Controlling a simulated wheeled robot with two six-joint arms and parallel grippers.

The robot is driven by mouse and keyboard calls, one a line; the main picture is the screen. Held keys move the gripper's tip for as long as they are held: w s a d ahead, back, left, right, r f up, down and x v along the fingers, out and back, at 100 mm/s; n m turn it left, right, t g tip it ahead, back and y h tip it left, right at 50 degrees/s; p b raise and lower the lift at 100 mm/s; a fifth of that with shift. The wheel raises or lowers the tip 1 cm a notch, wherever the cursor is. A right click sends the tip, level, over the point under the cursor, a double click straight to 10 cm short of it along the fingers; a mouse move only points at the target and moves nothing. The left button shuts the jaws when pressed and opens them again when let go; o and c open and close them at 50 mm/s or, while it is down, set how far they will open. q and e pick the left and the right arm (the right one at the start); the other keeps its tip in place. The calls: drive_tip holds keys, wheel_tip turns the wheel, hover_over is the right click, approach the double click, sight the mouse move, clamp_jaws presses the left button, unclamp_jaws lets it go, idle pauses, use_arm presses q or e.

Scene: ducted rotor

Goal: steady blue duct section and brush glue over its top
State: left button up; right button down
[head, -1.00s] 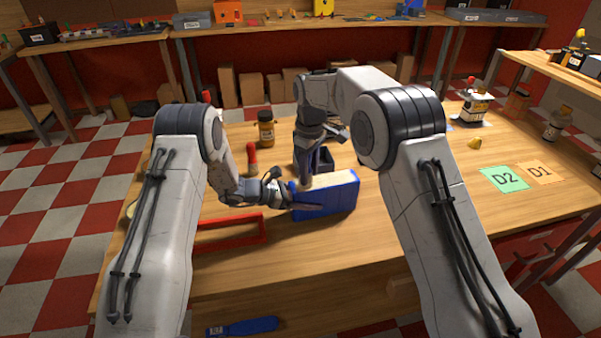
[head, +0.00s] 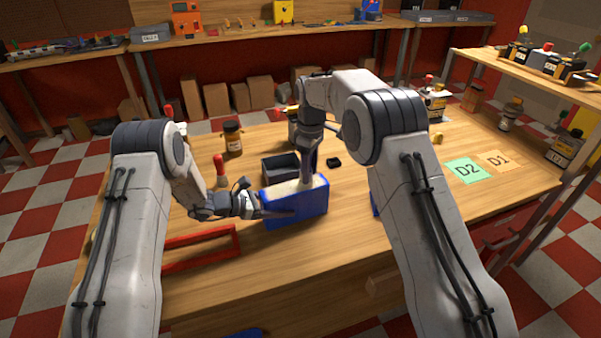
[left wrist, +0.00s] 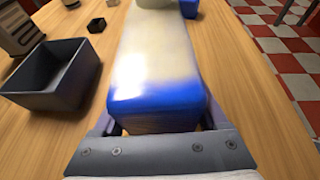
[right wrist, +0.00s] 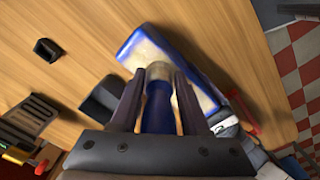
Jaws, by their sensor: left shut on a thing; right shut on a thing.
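The blue duct section (head: 297,207) stands on the wooden table, and its top is mostly covered with a pale cream layer. In the left wrist view the near end of its top (left wrist: 155,95) is bare blue. My left gripper (head: 264,207) is shut on its left end, a finger on each side. My right gripper (right wrist: 158,85) is shut on the brush, which has a blue handle (right wrist: 157,112) and a pale head (right wrist: 158,70). The brush points down onto the right part of the duct section's top. In the head view the right gripper partly hides the brush.
An open dark grey bin (head: 281,168) stands just behind the duct section, with a small black part (head: 333,162) nearby. A red frame (head: 202,250) lies front left. A brown jar (head: 233,138) and a red-handled tool (head: 220,170) stand behind. Labelled mats D2 (head: 467,170) and D1 (head: 498,160) lie right.

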drive_tip(key=d, duration=0.1)
drive_tip(key=w+d, duration=0.1)
drive_tip(key=d, duration=0.1)
drive_tip(key=shift+w+d, duration=0.25)
drive_tip(key=shift+d, duration=0.15)
drive_tip(key=shift+s+a, duration=1.05)
drive_tip(key=shift+a, duration=1.55)
drive_tip(key=shift+s+a, duration=1.05)
drive_tip(key=shift+a, duration=1.6)
drive_tip(key=shift+s+a, duration=1.05)
drive_tip(key=shift+a, duration=1.55)
drive_tip(key=shift+a+r, duration=0.15)
drive_tip(key=shift+r, duration=0.1)
wheel_tip(320, 180, up, 8)
drive_tip(key=shift+f, duration=0.2)
use_arm(q)
drive_tip(key=o, duration=1.4)
drive_tip(key=shift+o, duration=0.2)
